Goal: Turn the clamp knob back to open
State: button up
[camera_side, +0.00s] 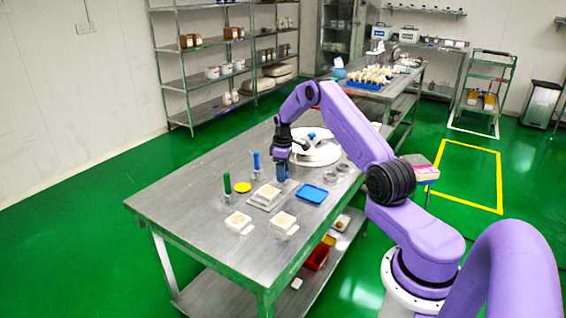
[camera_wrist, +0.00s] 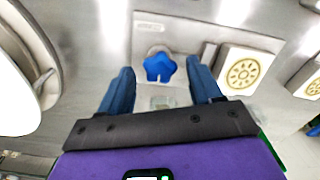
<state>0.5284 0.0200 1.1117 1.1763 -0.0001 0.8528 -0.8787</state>
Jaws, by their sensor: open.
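The clamp knob (camera_wrist: 160,68) is a blue lobed knob in the wrist view, at the top centre on a small pale metal fixture (camera_wrist: 150,30). My gripper (camera_wrist: 161,72) is open, with one blue finger to the left of the knob and one to its right. Small gaps show between the fingers and the knob, and nothing is held. In the side view my gripper (camera_side: 282,177) points down low over the table, behind the cream moulds. I cannot make out the knob there; the fingers seem to hide it.
A cream mould with a flower pattern (camera_wrist: 243,70) lies close right of my gripper. On the steel table (camera_side: 180,200) are a blue tray (camera_side: 312,194), a yellow disc (camera_side: 243,187), green (camera_side: 227,189) and blue (camera_side: 256,160) upright tools, and a white round machine (camera_side: 316,152). The table's front left is clear.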

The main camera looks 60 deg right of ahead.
notch_tip(320, 180, up, 17)
jog(key=shift+r, duration=0.15)
dwell(0.4)
jog(key=shift+a, duration=0.1)
